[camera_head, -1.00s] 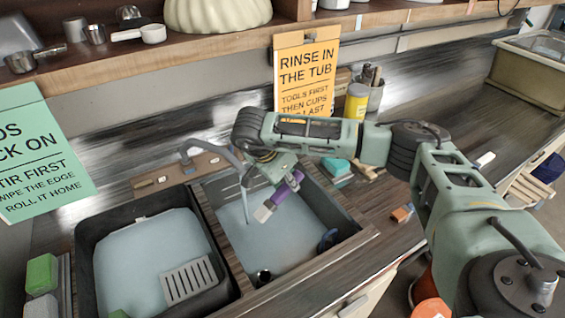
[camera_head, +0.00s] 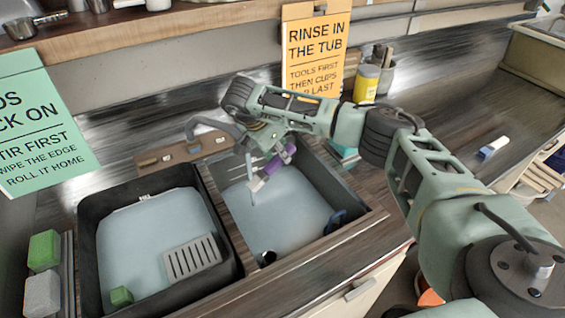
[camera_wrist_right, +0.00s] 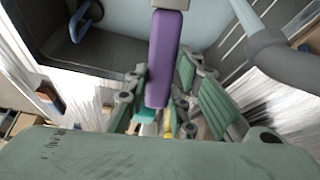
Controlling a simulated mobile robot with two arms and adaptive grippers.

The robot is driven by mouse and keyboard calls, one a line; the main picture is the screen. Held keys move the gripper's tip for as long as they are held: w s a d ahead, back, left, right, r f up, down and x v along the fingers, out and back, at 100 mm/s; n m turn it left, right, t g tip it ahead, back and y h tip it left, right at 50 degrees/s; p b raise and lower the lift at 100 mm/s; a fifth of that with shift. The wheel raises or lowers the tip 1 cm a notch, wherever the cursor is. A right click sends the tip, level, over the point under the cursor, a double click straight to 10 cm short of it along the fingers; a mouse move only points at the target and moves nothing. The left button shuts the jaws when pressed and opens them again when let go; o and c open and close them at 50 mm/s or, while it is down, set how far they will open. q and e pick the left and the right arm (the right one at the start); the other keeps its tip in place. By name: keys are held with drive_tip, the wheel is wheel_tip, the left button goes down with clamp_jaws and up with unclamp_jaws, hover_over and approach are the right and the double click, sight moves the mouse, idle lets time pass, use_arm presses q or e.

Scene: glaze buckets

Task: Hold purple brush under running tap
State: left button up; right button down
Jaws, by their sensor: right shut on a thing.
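The purple brush (camera_head: 280,161) is in my right gripper (camera_head: 284,150), tilted, its pale end down and left over the right basin (camera_head: 290,210). In the right wrist view the brush (camera_wrist_right: 165,62) stands between the fingers of the right gripper (camera_wrist_right: 162,78), which are shut on its handle. The grey tap (camera_head: 207,123) curves over the basin and a thin stream of water (camera_head: 251,178) falls from it. The pale end appears at or just beside the stream in the head view; I cannot tell whether they touch. My left gripper is out of view.
An orange sign (camera_head: 315,60) and a yellow-labelled jar (camera_head: 366,84) stand behind my right arm.

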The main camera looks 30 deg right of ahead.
drive_tip(key=w+d+f+b, duration=0.1)
drive_tip(key=w+d+b, duration=0.1)
drive_tip(key=w+b, duration=0.3)
drive_tip(key=shift+w+d+f, duration=0.15)
drive_tip(key=shift+w+f, duration=0.1)
drive_tip(key=shift+w, duration=0.7)
drive_tip(key=shift+d, duration=0.15)
drive_tip(key=shift+s+d, duration=0.2)
drive_tip(key=shift+d, duration=0.25)
drive_tip(key=s+p, duration=0.1)
drive_tip(key=s+a+p, duration=0.1)
drive_tip(key=s+p, duration=0.3)
drive_tip(key=shift+a+r, duration=0.15)
drive_tip(key=shift+a, duration=0.2)
drive_tip(key=shift+s+a+p, duration=0.25)
drive_tip(key=shift+s+p, duration=0.5)
drive_tip(key=shift+s, duration=0.2)
drive_tip(key=shift+s+a, duration=0.2)
drive_tip(key=shift+s, duration=0.15)
